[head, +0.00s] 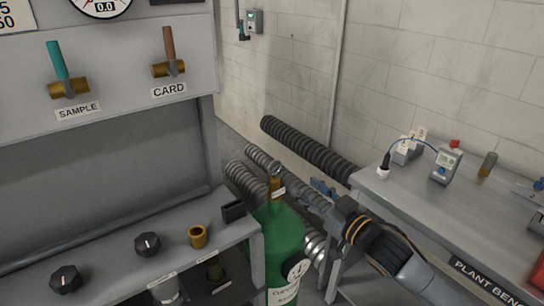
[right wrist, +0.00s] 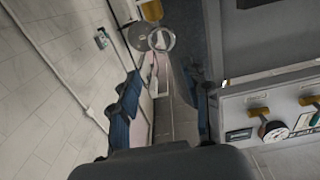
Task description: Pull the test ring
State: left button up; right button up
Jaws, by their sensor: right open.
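My right gripper (head: 322,190) reaches in from the lower right of the head view, beside the green cylinder and in front of the corrugated hoses. Its blue fingers are open and nothing shows between them. In the right wrist view the gripper (right wrist: 166,98) frames a gap. Beyond its fingertips is a thin round outline (right wrist: 162,39) that may be the test ring, next to a grey disc (right wrist: 139,34); I cannot tell for sure. I make out no test ring in the head view. My left gripper is not in view.
The green cylinder (head: 283,240) with its brass valve stands close left of my right gripper. A grey panel (head: 120,110) with SAMPLE and CARD levers fills the left. A plant bench (head: 410,205) with small instruments is at right. Dark corrugated hose (head: 305,148) runs along the wall.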

aim_at(274, 162)
jog(key=p+x, duration=0.1)
jog(key=x, duration=0.3)
jog(key=r+p+x, duration=0.1)
jog(key=x, duration=0.3)
jog(key=p+x, duration=0.1)
jog(key=x, duration=0.2)
jog(key=shift+w+a+r, duration=0.2)
jog(key=shift+a+r, duration=0.05)
jog(key=shift+a, duration=0.2)
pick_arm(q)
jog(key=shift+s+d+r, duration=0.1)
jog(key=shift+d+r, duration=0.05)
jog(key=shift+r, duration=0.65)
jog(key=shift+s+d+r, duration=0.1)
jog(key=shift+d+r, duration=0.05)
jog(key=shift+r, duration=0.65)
pick_arm(e)
jog(key=shift+w+a+f, duration=0.1)
jog(key=shift+w+a, duration=0.35)
jog(key=shift+w, duration=0.15)
grip_shut()
jog(key=shift+f, duration=0.1)
